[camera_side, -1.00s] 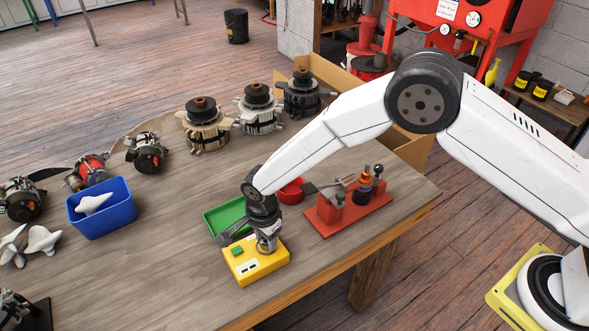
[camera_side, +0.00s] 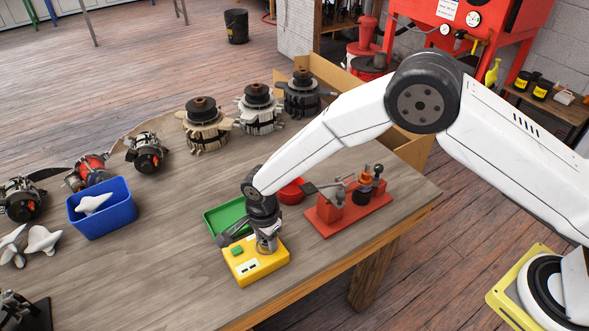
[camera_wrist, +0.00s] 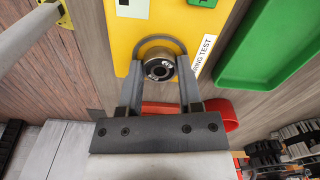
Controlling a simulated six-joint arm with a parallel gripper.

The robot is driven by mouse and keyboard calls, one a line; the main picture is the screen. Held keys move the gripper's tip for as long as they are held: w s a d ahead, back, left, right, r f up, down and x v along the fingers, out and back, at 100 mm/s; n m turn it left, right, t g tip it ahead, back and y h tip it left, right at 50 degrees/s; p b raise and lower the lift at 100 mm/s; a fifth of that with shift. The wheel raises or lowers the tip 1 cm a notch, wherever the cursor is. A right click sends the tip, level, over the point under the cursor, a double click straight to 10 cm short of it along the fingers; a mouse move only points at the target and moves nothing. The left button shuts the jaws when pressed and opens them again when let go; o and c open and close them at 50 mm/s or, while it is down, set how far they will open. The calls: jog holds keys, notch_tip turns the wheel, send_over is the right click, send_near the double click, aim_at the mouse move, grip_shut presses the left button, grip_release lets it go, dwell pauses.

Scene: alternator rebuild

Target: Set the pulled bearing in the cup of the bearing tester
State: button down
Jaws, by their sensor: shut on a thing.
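The yellow bearing tester (camera_side: 258,270) stands on the bench near its front edge; its yellow face and "TEST" label also show in the wrist view (camera_wrist: 124,38). My gripper (camera_side: 267,247) points down over the tester's back right part. In the wrist view my gripper (camera_wrist: 160,75) has its two fingers on either side of the round metal bearing (camera_wrist: 159,69) and is shut on it. A grey curved rim, the tester's cup (camera_wrist: 160,42), shows just beyond the bearing. I cannot tell whether the bearing rests on the cup's floor. In the side view the gripper hides the bearing.
A green tray (camera_side: 225,215) lies right behind the tester, with a red bowl (camera_side: 291,190) close by. A red press (camera_side: 345,212) stands to the right. A blue bin (camera_side: 102,215) and several alternators stand left and behind. The bench left of the tester is clear.

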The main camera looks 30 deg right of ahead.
jog(key=shift+f, duration=0.1)
jog(key=shift+c, duration=1)
grip_release()
jog(key=shift+r, duration=4)
